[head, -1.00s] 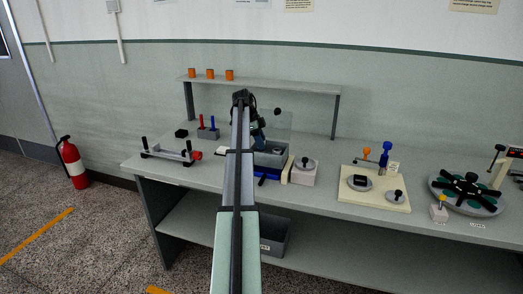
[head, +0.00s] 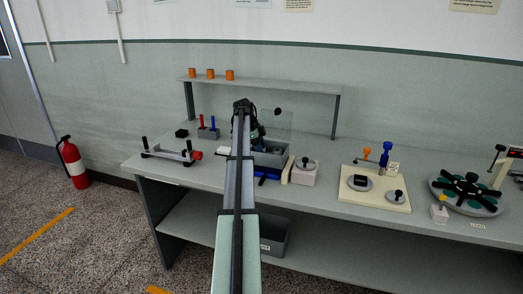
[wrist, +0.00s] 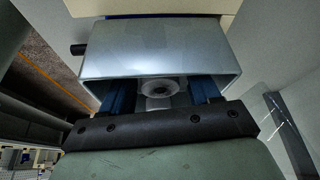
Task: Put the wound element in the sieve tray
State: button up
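In the wrist view my gripper (wrist: 161,98) has its two blue fingers spread apart, reaching under a grey metal box-like housing (wrist: 160,62). A pale round, ring-ended piece (wrist: 160,87) sits between the fingers, with a visible gap on both sides; I cannot tell whether it is the wound element. In the head view my arm hides most of the gripper, which is by a grey open-topped box on a blue base (head: 270,172) behind a clear panel (head: 279,125). I cannot clearly identify the sieve tray.
A cream board with fixtures (head: 375,199) and a round turntable (head: 466,202) stand to the right. A lidded grey block (head: 304,175) is near the box. A roller stand (head: 170,154) and a holder with red and blue handles (head: 208,133) are left. A shelf (head: 270,85) runs behind.

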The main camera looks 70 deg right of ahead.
jog(key=shift+o, duration=0.2)
jog(key=v, duration=1.2)
jog(key=shift+r, duration=0.2)
jog(key=shift+o, duration=0.3)
jog(key=shift+s, duration=0.1)
dwell(0.5)
